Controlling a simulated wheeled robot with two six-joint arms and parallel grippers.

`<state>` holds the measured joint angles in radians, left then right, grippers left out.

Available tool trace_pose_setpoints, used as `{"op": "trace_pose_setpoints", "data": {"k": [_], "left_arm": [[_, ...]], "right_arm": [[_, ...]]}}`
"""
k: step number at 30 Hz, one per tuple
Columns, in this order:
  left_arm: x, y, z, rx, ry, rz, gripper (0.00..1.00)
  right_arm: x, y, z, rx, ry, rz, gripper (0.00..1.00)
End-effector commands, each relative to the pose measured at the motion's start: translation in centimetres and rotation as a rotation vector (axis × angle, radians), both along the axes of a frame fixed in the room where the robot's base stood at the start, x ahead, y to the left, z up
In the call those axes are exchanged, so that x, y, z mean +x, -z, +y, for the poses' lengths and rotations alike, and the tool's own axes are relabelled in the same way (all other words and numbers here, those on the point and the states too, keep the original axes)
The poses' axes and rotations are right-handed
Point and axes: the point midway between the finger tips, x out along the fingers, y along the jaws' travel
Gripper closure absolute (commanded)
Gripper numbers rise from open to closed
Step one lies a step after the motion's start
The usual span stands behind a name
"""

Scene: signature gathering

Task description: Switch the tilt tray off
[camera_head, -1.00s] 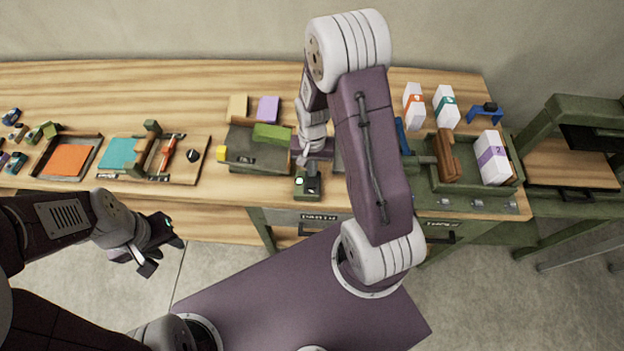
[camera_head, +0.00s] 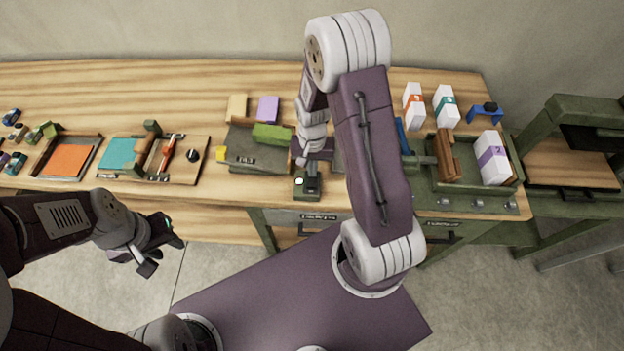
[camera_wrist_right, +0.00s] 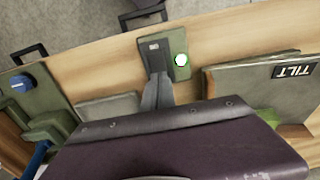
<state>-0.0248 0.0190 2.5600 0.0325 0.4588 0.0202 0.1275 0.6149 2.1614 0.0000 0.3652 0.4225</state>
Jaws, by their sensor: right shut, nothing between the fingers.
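The tilt tray (camera_head: 238,149) is a dark grey-green tray on the bench, with a green block on it. Its "TILT" label (camera_wrist_right: 293,71) shows in the right wrist view. A small green switch box (camera_head: 300,194) stands at the bench's front edge, right of the tray. Its round lamp (camera_wrist_right: 181,60) is lit whitish green. My right gripper (camera_head: 312,179) is shut and empty, its fingertips over the dark part of the box beside the lamp. Whether they touch it I cannot tell. My left gripper (camera_head: 162,256) is open and empty, in front of the bench.
A purple-banded white block (camera_head: 492,158) and a brown block stand in a green tray at right. An orange sheet (camera_head: 68,160) and a teal sheet (camera_head: 117,153) lie in trays at left. Drawers with handles are under the bench front.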

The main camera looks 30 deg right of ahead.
Motion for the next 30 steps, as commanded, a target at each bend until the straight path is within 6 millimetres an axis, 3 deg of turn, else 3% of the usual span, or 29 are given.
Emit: {"op": "trace_pose_setpoints", "data": {"k": [30], "left_arm": [[0.0, 1.1, 0.0, 0.000, 0.000, 0.000, 0.64]], "right_arm": [[0.0, 1.4, 0.0, 0.000, 0.000, 0.000, 1.00]]}}
